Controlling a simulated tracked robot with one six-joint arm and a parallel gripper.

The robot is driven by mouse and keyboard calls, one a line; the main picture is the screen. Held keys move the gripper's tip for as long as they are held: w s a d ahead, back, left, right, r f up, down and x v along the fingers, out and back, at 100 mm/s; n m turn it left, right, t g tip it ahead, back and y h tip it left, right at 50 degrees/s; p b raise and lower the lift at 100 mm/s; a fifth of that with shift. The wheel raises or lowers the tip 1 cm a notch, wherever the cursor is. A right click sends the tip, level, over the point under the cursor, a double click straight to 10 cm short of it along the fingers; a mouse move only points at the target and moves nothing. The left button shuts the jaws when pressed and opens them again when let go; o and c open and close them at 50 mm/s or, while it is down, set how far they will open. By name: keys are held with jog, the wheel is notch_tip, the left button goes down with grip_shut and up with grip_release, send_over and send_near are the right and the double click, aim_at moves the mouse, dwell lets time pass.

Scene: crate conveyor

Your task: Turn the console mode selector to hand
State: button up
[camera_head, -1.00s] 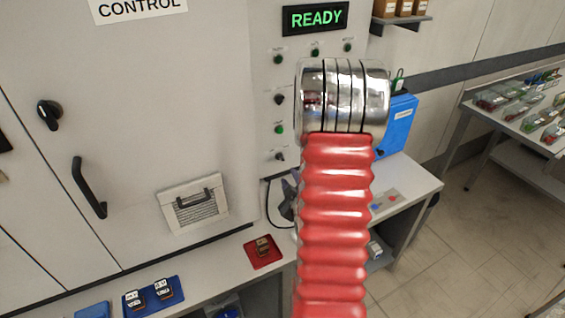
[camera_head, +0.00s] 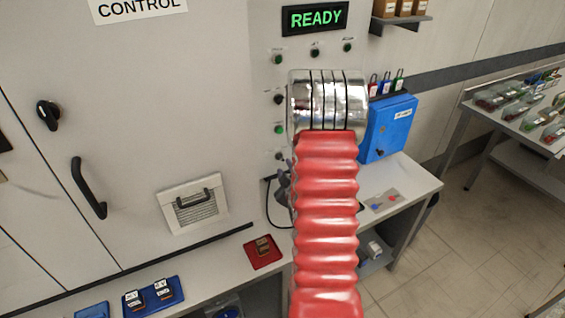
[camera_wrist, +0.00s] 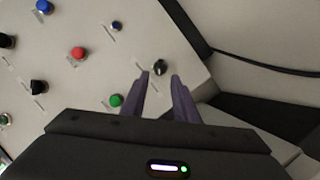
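The console panel (camera_head: 263,75) stands upright, with a lit READY display (camera_head: 316,18) and small knobs and buttons; their labels are unreadable. In the wrist view, a black selector knob (camera_wrist: 159,67) sits just beyond and between the fingertips of my gripper (camera_wrist: 161,76). The fingers are apart, with no visible contact with the knob. Other black knobs, one lower left (camera_wrist: 39,87) and one at the left edge (camera_wrist: 7,40), also show; I cannot tell which is the mode selector.
In the wrist view, a green button (camera_wrist: 116,100) is close to the left finger and a red button (camera_wrist: 78,54) is farther left. In the head view, a blue box (camera_head: 388,128) with padlocks is right of the arm. A red tray (camera_head: 262,252) lies on the bench below.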

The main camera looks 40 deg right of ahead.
aim_at(282, 159)
jog(key=x, duration=0.6)
jog(key=shift+w+d, duration=0.15)
jog(key=shift+w, duration=0.05)
jog(key=shift+c, duration=0.7)
grip_shut()
